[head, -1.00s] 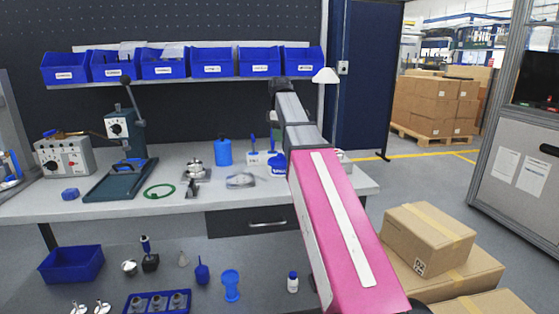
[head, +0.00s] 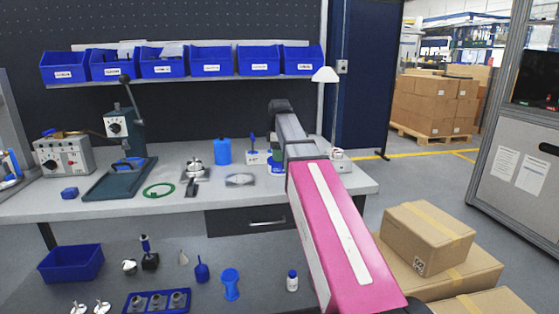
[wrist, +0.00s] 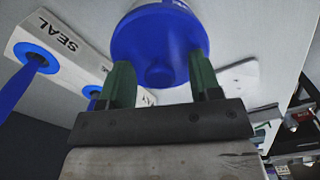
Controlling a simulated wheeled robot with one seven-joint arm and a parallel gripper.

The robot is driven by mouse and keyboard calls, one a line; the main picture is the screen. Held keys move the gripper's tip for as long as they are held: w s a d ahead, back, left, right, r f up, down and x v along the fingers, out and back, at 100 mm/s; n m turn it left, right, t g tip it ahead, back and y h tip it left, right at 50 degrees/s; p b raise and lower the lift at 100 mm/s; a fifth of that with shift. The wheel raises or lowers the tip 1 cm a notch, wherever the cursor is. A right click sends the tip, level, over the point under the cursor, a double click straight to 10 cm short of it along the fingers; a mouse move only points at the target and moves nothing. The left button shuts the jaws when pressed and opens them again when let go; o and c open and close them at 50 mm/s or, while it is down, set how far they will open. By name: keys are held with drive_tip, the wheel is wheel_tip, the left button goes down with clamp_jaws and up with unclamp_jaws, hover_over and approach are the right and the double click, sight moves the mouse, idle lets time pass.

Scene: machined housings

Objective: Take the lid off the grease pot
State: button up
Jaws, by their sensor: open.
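The grease pot (wrist: 185,5) shows in the wrist view as a white body with a blue lid (wrist: 150,40) that has a small round knob (wrist: 159,75). My gripper (wrist: 161,78) is open. Its two green fingers stand on either side of the knob, close to the lid; I cannot tell whether they touch it. In the head view a blue part of the pot (head: 276,168) shows on the bench beside my arm, which hides the rest and my gripper.
A white holder marked SEAL (wrist: 60,45) with blue-handled tools stands close beside the pot. Blue bins (head: 212,61) line the shelf above.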

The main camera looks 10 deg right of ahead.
drive_tip(key=c, duration=1)
drive_tip(key=shift+r, duration=0.1)
